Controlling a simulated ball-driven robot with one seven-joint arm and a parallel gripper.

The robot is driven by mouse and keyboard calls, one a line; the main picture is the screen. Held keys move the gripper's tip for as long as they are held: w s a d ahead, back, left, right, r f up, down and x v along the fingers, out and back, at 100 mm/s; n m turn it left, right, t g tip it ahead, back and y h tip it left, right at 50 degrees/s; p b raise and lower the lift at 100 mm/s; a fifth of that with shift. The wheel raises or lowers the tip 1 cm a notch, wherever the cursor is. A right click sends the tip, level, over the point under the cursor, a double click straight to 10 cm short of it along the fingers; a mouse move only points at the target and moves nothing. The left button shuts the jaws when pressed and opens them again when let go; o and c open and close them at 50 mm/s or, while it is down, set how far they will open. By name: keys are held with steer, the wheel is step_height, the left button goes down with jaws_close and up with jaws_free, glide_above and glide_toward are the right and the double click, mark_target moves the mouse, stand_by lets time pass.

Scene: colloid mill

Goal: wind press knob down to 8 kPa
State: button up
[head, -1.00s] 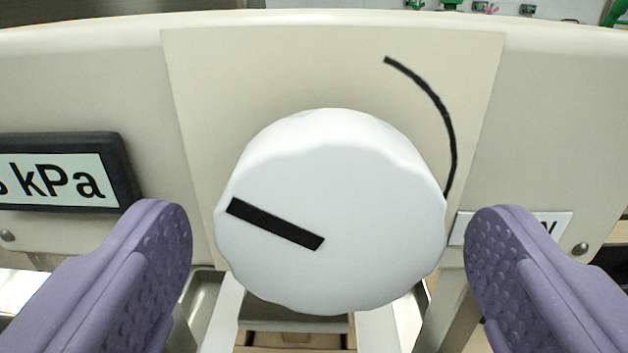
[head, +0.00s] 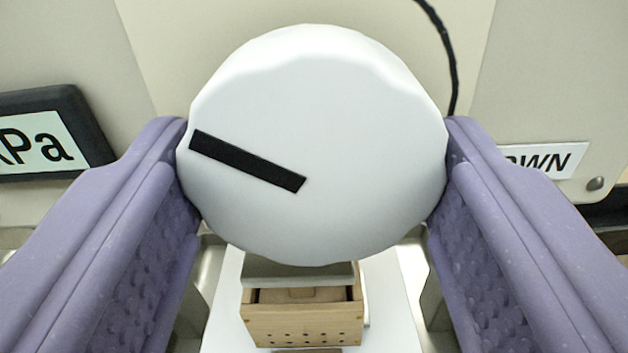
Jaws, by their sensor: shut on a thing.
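The white press knob (head: 330,110) fills the middle of the head view, with a scalloped rim. Its black pointer bar (head: 247,161) runs from near the centre to the left and slightly up. My gripper (head: 314,165) is shut on the knob, one purple finger on its left side and one on its right. The kPa display (head: 40,145) is cut off at the left edge; only "Pa" and part of the "k" show, and the number is out of view.
A partly covered label ending in "WN" (head: 550,160) is at the right, beside a screw (head: 595,184). A black curved line (head: 446,50) is on the panel above the knob. A wooden box with holes (head: 303,322) stands below.

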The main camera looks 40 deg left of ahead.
steer(key=m+p, duration=0.1)
steer(key=m, duration=0.3)
steer(key=shift+m, duration=0.4)
steer(key=m+p, duration=0.1)
steer(key=m, duration=0.3)
steer(key=shift+s+m, duration=0.1)
steer(key=shift+m, duration=0.2)
steer(key=o, duration=1.1)
steer(key=shift+c, duration=0.2)
steer(key=p+v, duration=0.1)
steer(key=v, duration=0.6)
steer(key=shift+s+d+p, duration=0.2)
steer(key=shift+s+p, duration=0.1)
steer(key=shift+p, duration=0.05)
steer(key=shift+r, duration=0.1)
